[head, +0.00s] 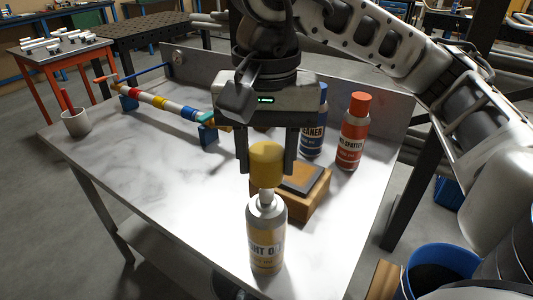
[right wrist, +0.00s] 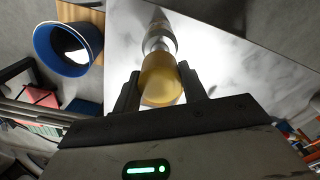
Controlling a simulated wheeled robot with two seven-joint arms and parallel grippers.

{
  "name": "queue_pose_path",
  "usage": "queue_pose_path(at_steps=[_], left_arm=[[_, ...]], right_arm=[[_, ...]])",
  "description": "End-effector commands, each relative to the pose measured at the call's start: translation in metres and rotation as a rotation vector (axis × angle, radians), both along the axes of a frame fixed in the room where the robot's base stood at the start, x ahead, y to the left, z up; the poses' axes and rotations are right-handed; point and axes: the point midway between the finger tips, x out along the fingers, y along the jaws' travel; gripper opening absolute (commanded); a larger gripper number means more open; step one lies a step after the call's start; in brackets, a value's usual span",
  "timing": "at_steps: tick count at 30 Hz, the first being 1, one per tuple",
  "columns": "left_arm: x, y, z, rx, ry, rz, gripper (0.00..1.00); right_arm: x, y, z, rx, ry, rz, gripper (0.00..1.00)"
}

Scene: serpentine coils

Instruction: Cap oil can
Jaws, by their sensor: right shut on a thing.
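The oil can (head: 267,240) stands upright near the front edge of the white table, a silver can with a narrow pale nozzle and a "LIGHT OIL" label. My right gripper (head: 267,166) is shut on the yellow cap (head: 267,152), which hangs between its fingers directly over the nozzle. The cap's lower edge meets the nozzle tip in the head view; I cannot tell whether they touch. In the right wrist view the cap (right wrist: 161,80) lies between the fingers, with the can (right wrist: 158,32) beyond it in line. My left gripper is not in view.
A wooden block with a dark pad (head: 302,190) sits just behind the can. A blue cleaner can (head: 314,125) and a red-capped spray can (head: 353,132) stand behind it. The table's left middle is clear.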

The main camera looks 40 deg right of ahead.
Motion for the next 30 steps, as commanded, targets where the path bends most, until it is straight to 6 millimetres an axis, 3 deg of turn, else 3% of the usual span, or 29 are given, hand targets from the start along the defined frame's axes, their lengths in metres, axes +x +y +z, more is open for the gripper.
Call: queue_pose_path(at_steps=[14,30], left_arm=[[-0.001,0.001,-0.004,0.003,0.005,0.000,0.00],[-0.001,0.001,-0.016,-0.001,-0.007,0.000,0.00]], right_arm=[[0.000,0.000,-0.002,0.001,0.001,0.000,0.21],[0.000,0.000,-0.021,0.001,0.001,0.000,0.21]])
